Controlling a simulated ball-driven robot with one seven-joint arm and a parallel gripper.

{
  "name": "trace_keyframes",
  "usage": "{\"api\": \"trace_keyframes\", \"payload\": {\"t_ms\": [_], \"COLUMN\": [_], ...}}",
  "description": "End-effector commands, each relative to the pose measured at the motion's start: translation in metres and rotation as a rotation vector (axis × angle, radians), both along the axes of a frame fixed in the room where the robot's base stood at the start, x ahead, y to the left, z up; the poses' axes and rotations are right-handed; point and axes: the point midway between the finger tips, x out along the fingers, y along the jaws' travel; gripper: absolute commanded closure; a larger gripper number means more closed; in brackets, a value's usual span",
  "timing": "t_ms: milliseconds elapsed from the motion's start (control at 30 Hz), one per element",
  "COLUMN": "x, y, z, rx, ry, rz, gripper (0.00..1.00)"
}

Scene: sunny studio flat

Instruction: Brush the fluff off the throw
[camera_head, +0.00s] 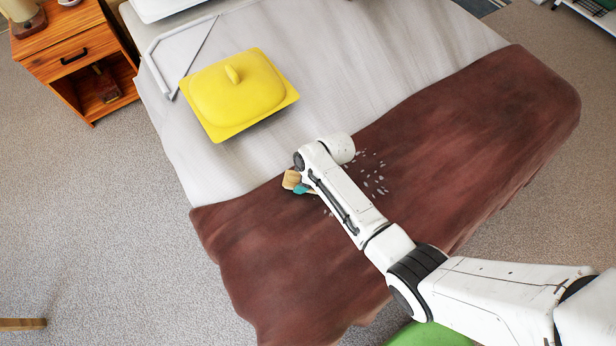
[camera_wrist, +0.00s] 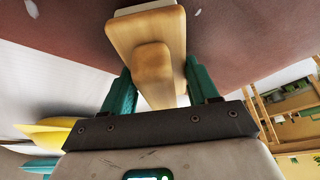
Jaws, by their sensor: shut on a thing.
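The throw (camera_head: 450,130) is reddish brown and lies across the near part of the bed; it also fills the top of the wrist view (camera_wrist: 250,30). Pale grey bits of fluff (camera_head: 380,180) are scattered on it beside my wrist, and a few pale specks show in the wrist view (camera_wrist: 32,8). My gripper (camera_head: 301,188), with teal fingers, is shut on a light wooden brush (camera_head: 291,179) near the throw's upper-left edge. The brush's wooden back shows close up in the wrist view (camera_wrist: 148,35). I cannot tell whether its bristles touch the throw. My arm may hide more fluff.
A yellow lidded dish (camera_head: 238,90) stands on the pale bedding (camera_head: 360,50) above the throw. A white angled frame (camera_head: 160,65) lies left of it. A wooden nightstand (camera_head: 75,55) stands at the upper left. A green thing (camera_head: 430,335) shows at the bottom edge. Carpet surrounds the bed.

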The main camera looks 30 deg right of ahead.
Motion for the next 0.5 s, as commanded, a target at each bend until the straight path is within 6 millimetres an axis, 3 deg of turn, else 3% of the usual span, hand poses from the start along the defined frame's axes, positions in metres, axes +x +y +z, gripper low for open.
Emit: {"api": "trace_keyframes", "payload": {"t_ms": [300,500], "x": [-0.001,-0.015], "y": [0.001,0.001], "z": [0.000,0.002], "rx": [0.001,0.001], "ry": [0.001,0.003], "rz": [0.000,-0.001], "gripper": [0.74,0.74]}}
